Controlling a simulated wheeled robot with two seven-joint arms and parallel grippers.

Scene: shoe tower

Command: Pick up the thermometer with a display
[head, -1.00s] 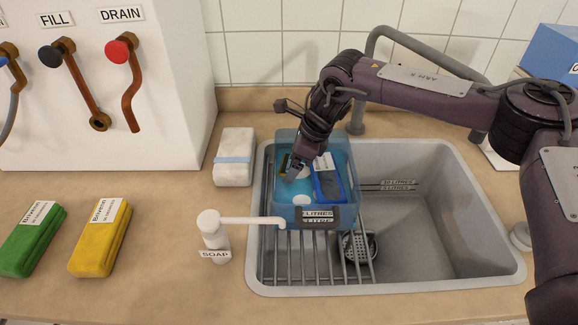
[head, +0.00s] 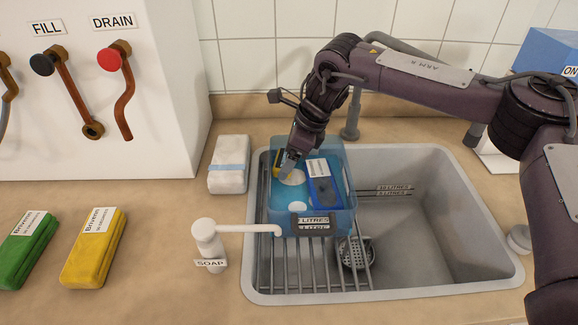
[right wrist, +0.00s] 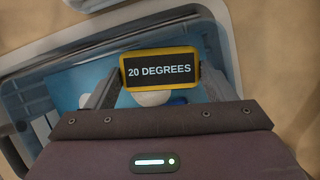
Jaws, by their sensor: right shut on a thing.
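The thermometer (right wrist: 161,70) has a yellow frame and a dark display reading "20 DEGREES". In the right wrist view it sits between the fingers of my right gripper (right wrist: 160,88), which is shut on it. In the head view my right gripper (head: 288,164) reaches down into the clear blue tub (head: 345,218). A small yellow part of the thermometer (head: 278,158) shows beside the fingers, the rest hidden by the gripper. I cannot tell its exact height over the tub's contents. My left gripper is not in view.
The tub holds blue water, a blue labelled block (head: 325,188) and white round things (head: 297,206). It stands on a rack in the left of the sink (head: 440,240). A soap dispenser (head: 208,240), white folded cloth (head: 228,165) and faucet (head: 352,115) are close by.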

